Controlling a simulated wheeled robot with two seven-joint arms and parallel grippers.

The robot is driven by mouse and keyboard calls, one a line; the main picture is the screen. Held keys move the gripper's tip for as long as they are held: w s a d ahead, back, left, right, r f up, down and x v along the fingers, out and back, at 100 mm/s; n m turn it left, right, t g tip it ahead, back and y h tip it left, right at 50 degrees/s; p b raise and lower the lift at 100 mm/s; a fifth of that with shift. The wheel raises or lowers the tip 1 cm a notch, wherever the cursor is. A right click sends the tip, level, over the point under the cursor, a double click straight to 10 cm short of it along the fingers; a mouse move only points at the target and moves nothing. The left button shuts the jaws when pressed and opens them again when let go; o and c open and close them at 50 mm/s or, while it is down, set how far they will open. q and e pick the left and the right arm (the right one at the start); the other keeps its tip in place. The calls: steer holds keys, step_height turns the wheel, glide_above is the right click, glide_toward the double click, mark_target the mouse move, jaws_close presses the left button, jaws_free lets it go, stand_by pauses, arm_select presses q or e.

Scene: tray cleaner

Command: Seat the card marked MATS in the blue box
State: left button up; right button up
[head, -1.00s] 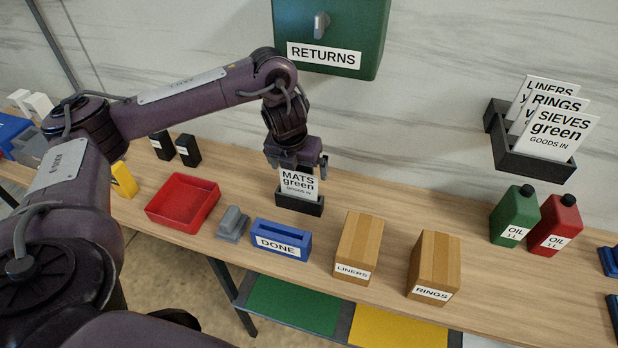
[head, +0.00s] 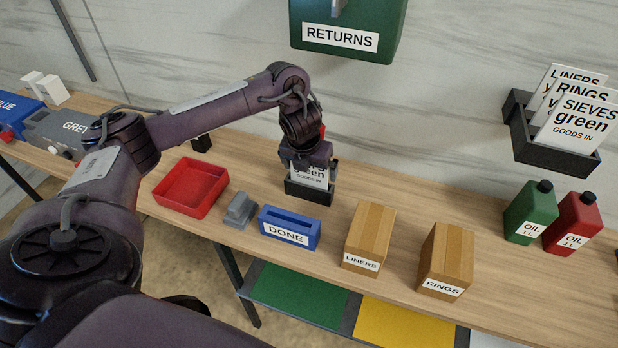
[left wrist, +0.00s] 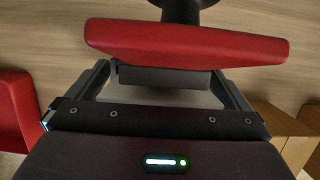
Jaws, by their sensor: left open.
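The card marked MATS (head: 311,177) stands upright in a small black holder (head: 308,195) on the bench. Its upper part is hidden by my left gripper (head: 309,163), and "green" shows below the jaws. My left gripper is open and lowered over the card from above. The left wrist view shows its two fingers (left wrist: 163,82) spread apart; the card cannot be told clearly there. A blue box (head: 289,228) with a slot on top and a DONE label stands just in front of the holder. Another blue box (head: 14,108), marked BLUE, is at the far left. My right gripper is not in view.
A red tray (head: 190,188) and a grey block (head: 240,210) lie left of the DONE box. Cartons marked LINERS (head: 369,236) and RINGS (head: 446,261) stand to its right. A red object (left wrist: 185,43) is close beyond the fingers. A wall rack (head: 550,150) holds more cards.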

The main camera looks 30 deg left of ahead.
arm_select(q)
steer(key=shift+c, duration=0.3)
steer(key=c, duration=0.6)
